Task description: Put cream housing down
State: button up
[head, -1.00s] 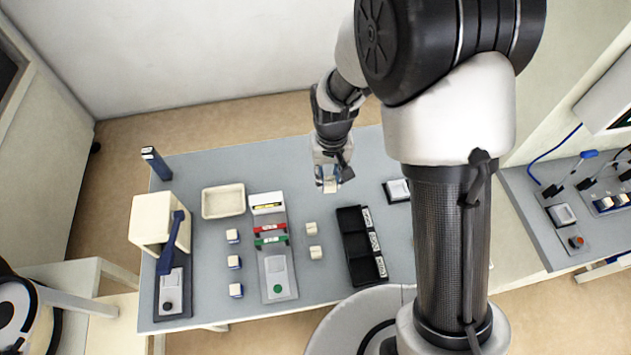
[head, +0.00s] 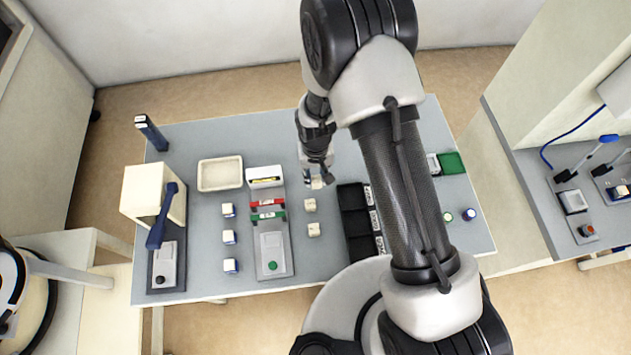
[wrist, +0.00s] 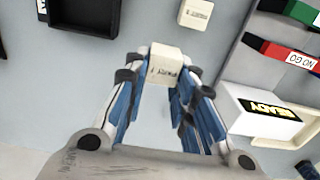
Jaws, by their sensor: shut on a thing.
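My gripper (head: 317,181) is shut on a cream housing, which shows between the fingertips in the wrist view (wrist: 167,68) with dark lettering on it. In the head view the held housing (head: 318,184) is at the far end of a row with two loose cream housings, a nearer one (head: 310,205) and a second (head: 314,229). One loose cream housing also shows in the wrist view (wrist: 195,14), apart from the held one. I cannot tell whether the held housing touches the table.
A black three-bay tray (head: 352,196) stands right of the row. A fixture with a READY sign (head: 265,179) and red and green bars stands left. Several blue-and-white pieces (head: 230,237), a cream tray (head: 220,174) and a lever press (head: 150,193) are further left.

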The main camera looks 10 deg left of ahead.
aim_at(316, 181)
jog(key=shift+f+b, duration=0.5)
jog(key=shift+f, duration=1.6)
jog(key=shift+f, duration=0.15)
jog(key=o, duration=1)
jog(key=shift+c, duration=0.2)
